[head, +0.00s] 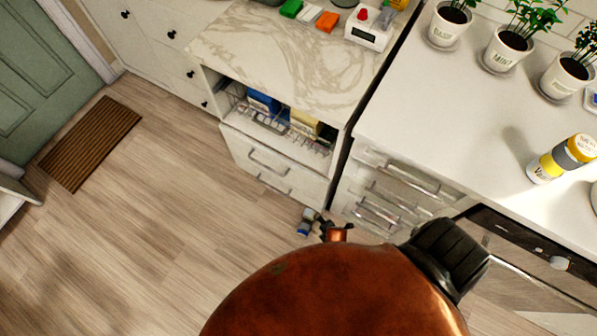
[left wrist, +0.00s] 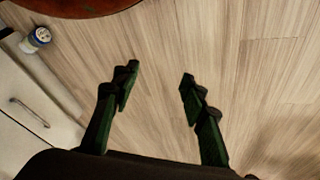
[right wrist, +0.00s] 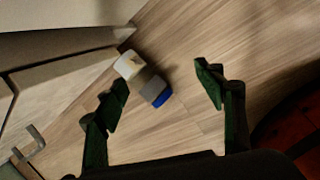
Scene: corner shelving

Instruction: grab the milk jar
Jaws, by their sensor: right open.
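A small jar in white, grey and blue, taken as the milk jar, is on the floor by the drawers (head: 306,223); its label is unreadable. In the right wrist view the jar (right wrist: 152,86) shows ahead of my right gripper (right wrist: 163,78), left of the middle of the gap between its fingers. That gripper is open and empty; I cannot tell how far the jar is. My left gripper (left wrist: 158,82) is open and empty over bare floor. The jar (left wrist: 38,39) is at the upper left of that view, outside the fingers.
White drawers (head: 280,168) and a handled cabinet (right wrist: 58,95) stand close by the jar. A yellow, grey and white jar (head: 561,158) and potted plants (head: 509,48) are on the right counter (head: 445,100). Open floor (head: 165,190) lies left.

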